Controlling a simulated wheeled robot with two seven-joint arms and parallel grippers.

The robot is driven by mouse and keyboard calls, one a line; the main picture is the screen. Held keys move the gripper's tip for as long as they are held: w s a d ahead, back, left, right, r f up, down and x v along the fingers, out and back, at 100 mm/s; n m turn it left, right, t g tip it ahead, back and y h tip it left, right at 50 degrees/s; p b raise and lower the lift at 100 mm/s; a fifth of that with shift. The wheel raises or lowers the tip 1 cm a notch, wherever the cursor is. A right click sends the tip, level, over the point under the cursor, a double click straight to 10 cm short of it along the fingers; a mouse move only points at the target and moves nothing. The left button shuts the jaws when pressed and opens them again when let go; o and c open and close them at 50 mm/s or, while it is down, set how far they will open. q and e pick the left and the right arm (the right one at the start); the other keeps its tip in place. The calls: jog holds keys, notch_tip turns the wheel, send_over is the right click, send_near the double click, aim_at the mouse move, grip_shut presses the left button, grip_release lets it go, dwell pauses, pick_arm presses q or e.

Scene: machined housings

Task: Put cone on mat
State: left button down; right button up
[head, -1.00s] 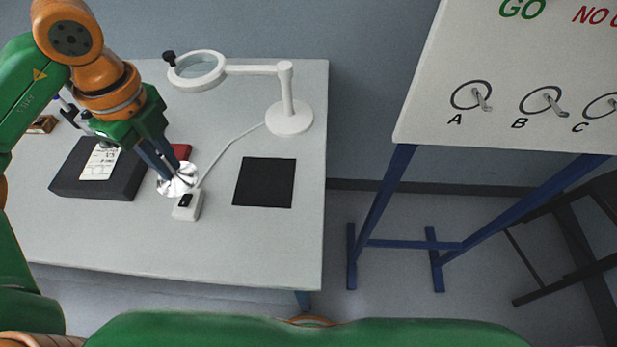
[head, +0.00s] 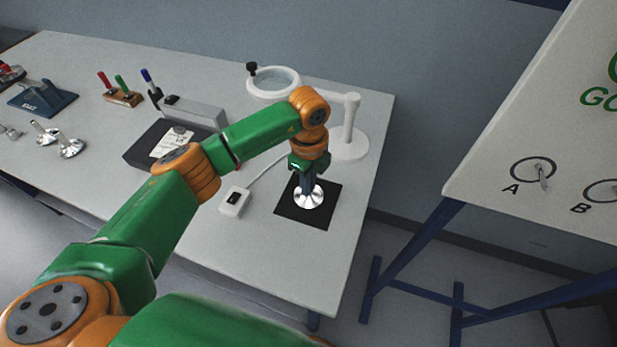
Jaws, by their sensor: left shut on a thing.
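The cone (head: 309,198) is a shiny metal piece with a round flared base. My left gripper (head: 308,183) is shut on its upper part from above. The black square mat (head: 292,212) lies flat near the right end of the light table, and the cone is over its middle. I cannot tell whether the cone's base touches the mat. My right gripper is not in view.
A white magnifier lamp (head: 350,145) stands behind the mat. A white switch box (head: 234,201) with a cable lies left of it. Two more metal pieces (head: 70,148) stand at the far left. A dark box (head: 142,150) lies behind my arm. A board (head: 530,130) stands at right.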

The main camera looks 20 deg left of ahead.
pick_arm(q)
jog(key=shift+f, duration=0.15)
jog(key=c, duration=0.9)
grip_release()
jog(key=shift+r, duration=0.2)
jog(key=shift+r+b, duration=0.3)
jog(key=shift+r, duration=0.05)
notch_tip(320, 180, up, 10)
jog(key=shift+r+b, duration=0.1)
jog(key=shift+b, duration=0.85)
jog(key=shift+r, duration=0.5)
